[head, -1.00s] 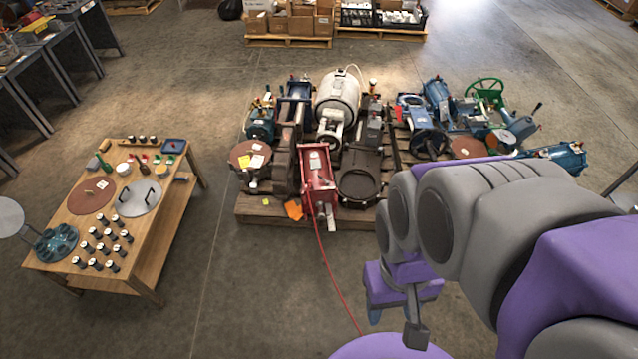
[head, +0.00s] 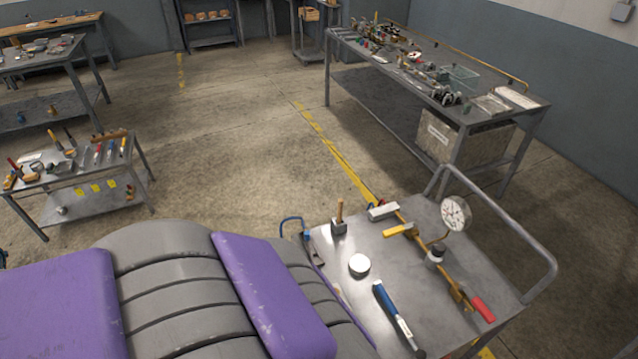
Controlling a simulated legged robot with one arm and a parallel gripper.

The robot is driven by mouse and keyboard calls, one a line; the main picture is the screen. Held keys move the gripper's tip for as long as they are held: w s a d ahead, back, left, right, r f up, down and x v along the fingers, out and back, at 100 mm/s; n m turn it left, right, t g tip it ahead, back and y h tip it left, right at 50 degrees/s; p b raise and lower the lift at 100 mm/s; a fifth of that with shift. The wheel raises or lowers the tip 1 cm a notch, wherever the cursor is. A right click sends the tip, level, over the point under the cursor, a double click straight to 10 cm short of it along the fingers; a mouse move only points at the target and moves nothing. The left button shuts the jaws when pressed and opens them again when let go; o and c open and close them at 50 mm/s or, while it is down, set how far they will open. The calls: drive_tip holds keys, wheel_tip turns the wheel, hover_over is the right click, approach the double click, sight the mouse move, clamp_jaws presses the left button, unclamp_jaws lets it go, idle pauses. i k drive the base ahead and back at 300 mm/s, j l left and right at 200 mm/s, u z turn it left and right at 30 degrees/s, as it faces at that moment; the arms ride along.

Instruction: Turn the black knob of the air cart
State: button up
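A grey metal cart (head: 330,262) with a tubular handle stands at the lower right; I take it to be the air cart. A brass pipe with a round white gauge (head: 455,213) lies across its top. A small black knob-like part (head: 436,254) with a pale side sits on the pipe below the gauge. A yellow lever (head: 399,230) and a red handle (head: 483,309) are also on the pipe. My purple and grey arm fills the lower left and covers the cart's near left part. My gripper is out of view.
A hammer (head: 339,222), a white round lid (head: 359,264) and a blue-handled tool (head: 385,298) lie on the cart. A long workbench (head: 500,118) stands behind it. A tool table (head: 75,170) stands at left. The floor between is clear.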

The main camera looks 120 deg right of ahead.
sight(437, 249)
drive_tip(key=i+z, duration=0.1)
drive_tip(key=z, duration=0.35)
drive_tip(key=i+l+z, duration=0.1)
drive_tip(key=z, duration=0.35)
drive_tip(key=i+z, duration=0.2)
drive_tip(key=z, duration=0.2)
drive_tip(key=l+z, duration=0.15)
drive_tip(key=z, duration=0.4)
drive_tip(key=i+l+z, duration=0.1)
drive_tip(key=z, duration=0.4)
drive_tip(key=i+l+z, duration=0.1)
drive_tip(key=z, duration=0.45)
drive_tip(key=i+l+z, duration=0.1)
drive_tip(key=z, duration=0.4)
drive_tip(key=i+l+z, duration=0.1)
drive_tip(key=z, duration=0.45)
drive_tip(key=i+z, duration=0.15)
drive_tip(key=z, duration=0.35)
drive_tip(key=i+j+z, duration=0.1)
drive_tip(key=z, duration=0.45)
drive_tip(key=i+j+z, duration=0.1)
drive_tip(key=z, duration=0.4)
